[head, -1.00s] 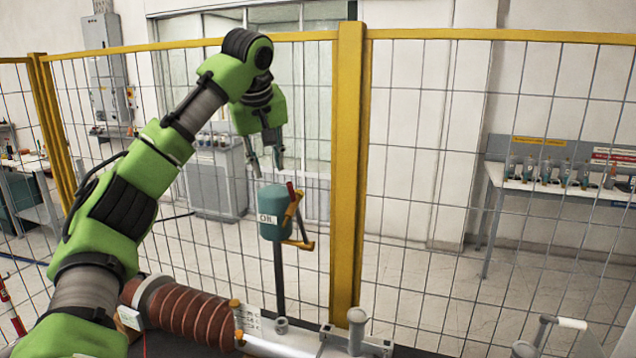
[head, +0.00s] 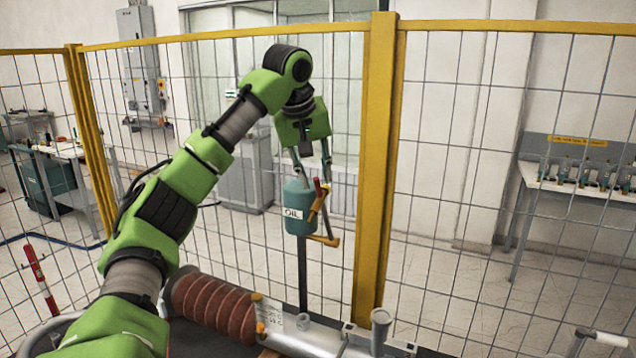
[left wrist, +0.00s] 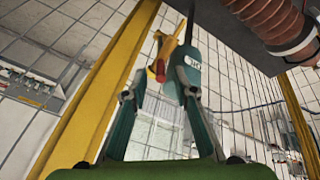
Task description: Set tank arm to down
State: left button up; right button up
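A teal tank (head: 299,212) labelled OIL stands on a dark post in the middle of the head view. Its tank arm (head: 319,203), yellow with a red grip (head: 317,187), sits on the tank's right side and slants upward. A yellow bar (head: 325,240) sticks out below it. My left gripper (head: 315,176) is open and empty, fingers pointing down at the tank's top. In the left wrist view, the tank arm (left wrist: 168,47) and its red tip show just beyond and between the open fingertips (left wrist: 158,93). Contact cannot be told. My right gripper is out of view.
A yellow-framed mesh fence (head: 382,150) stands close behind the tank. A ribbed brown bushing (head: 215,305) and a grey pipe (head: 310,338) lie in front of and below it. A red-and-white post (head: 40,280) stands at the left.

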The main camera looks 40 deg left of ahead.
pick_arm(q)
jog(key=shift+p+x, duration=0.3)
jog(key=shift+x, duration=0.85)
jog(key=shift+w+a+f, duration=0.1)
jog(key=shift+w+f, duration=0.15)
jog(key=shift+f, duration=0.35)
grip_shut()
